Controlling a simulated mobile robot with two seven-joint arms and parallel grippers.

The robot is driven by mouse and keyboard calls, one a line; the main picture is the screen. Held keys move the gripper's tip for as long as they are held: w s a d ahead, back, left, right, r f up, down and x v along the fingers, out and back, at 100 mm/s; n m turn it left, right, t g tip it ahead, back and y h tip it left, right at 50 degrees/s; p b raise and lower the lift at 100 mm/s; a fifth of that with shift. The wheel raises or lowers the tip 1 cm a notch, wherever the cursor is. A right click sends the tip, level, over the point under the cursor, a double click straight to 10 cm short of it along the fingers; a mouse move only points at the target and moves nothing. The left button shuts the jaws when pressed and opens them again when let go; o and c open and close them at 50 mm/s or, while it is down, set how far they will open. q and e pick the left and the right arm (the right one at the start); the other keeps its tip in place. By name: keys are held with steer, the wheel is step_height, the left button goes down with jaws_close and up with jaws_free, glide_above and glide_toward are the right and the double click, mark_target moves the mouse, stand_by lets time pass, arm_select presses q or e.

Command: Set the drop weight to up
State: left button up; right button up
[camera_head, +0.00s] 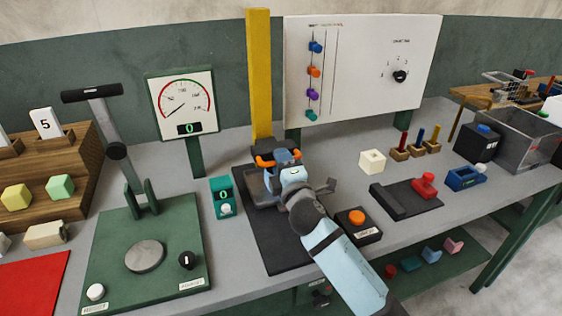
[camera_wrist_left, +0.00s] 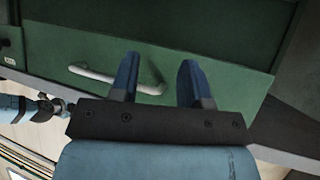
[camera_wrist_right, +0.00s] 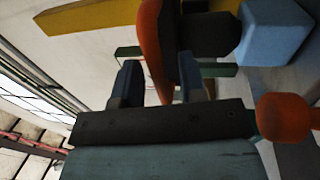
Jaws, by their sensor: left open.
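The drop weight (camera_head: 262,188) is a dark block with orange handle parts (camera_head: 265,163). It sits low at the foot of the tall yellow column (camera_head: 260,75). My right gripper (camera_head: 283,160) is at the weight, hiding part of it. In the right wrist view an orange handle (camera_wrist_right: 150,45) passes between the spread fingers of the right gripper (camera_wrist_right: 161,85); I cannot tell whether they touch it. My left gripper (camera_wrist_left: 157,75) is open and empty in the left wrist view, in front of a green drawer front with a pale handle (camera_wrist_left: 110,80).
A black box with an orange button (camera_head: 357,217) stands right of the column's base, near my right forearm. A small green counter (camera_head: 224,196) stands left of it. A dial gauge (camera_head: 182,103) and a white panel (camera_head: 362,65) stand behind. The column above the weight looks clear.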

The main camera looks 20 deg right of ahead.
steer(key=shift+w, duration=0.2)
jaws_close()
arm_select(q)
steer(key=shift+r, duration=0.1)
arm_select(e)
steer(key=shift+r, duration=0.15)
